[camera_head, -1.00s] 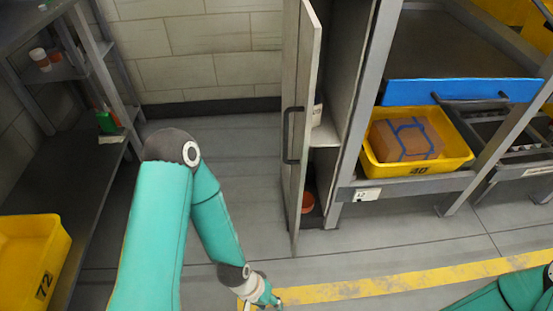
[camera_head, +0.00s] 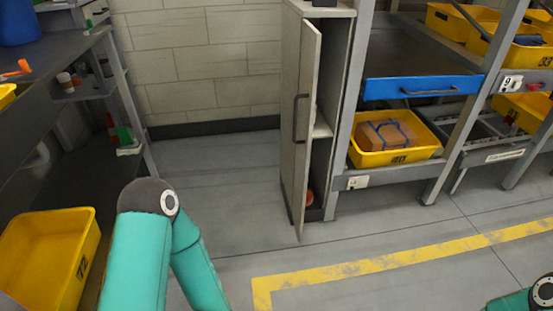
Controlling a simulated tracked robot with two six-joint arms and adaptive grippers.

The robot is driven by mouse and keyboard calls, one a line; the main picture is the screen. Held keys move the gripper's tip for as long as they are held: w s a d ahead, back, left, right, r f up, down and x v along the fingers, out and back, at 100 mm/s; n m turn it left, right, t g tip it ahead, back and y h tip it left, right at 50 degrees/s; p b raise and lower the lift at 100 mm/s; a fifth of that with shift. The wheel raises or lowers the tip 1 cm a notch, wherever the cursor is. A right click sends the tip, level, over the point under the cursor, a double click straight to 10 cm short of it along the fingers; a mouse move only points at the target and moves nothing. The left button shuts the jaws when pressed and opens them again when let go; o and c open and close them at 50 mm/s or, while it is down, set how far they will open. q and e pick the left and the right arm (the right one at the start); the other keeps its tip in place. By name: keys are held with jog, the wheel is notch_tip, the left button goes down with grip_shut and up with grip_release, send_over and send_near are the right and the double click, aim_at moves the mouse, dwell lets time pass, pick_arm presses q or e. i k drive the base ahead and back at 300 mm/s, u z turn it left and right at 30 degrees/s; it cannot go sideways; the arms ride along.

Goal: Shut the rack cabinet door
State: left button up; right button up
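The rack cabinet (camera_head: 347,30) is a tall, narrow grey cabinet left of the rack. Its door (camera_head: 305,150) stands partly open and swings out toward me, with a dark vertical handle (camera_head: 297,118) on its outer face. Through the gap I see a shelf and an orange item (camera_head: 309,197) low inside. My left arm (camera_head: 150,245) comes up from the bottom left, well apart from the door; its gripper is below the frame. Only a piece of my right arm (camera_head: 530,298) shows at the bottom right corner; its gripper is not in view.
Right of the cabinet, the rack holds a yellow bin (camera_head: 425,152) with a strapped box and a blue-fronted tray (camera_head: 380,88). A shelf unit with a yellow bin (camera_head: 85,225) stands at the left. The floor before the door is clear, with a yellow line (camera_head: 370,268).

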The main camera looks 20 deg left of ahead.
aim_at(311, 37)
jog(key=u, duration=0.5)
jog(key=k, duration=0.1)
jog(key=z, duration=0.2)
jog(key=i, duration=1)
jog(key=z, duration=0.2)
jog(key=k, duration=0.95)
jog(key=u, duration=0.25)
jog(key=i, duration=1)
jog(key=z, duration=0.05)
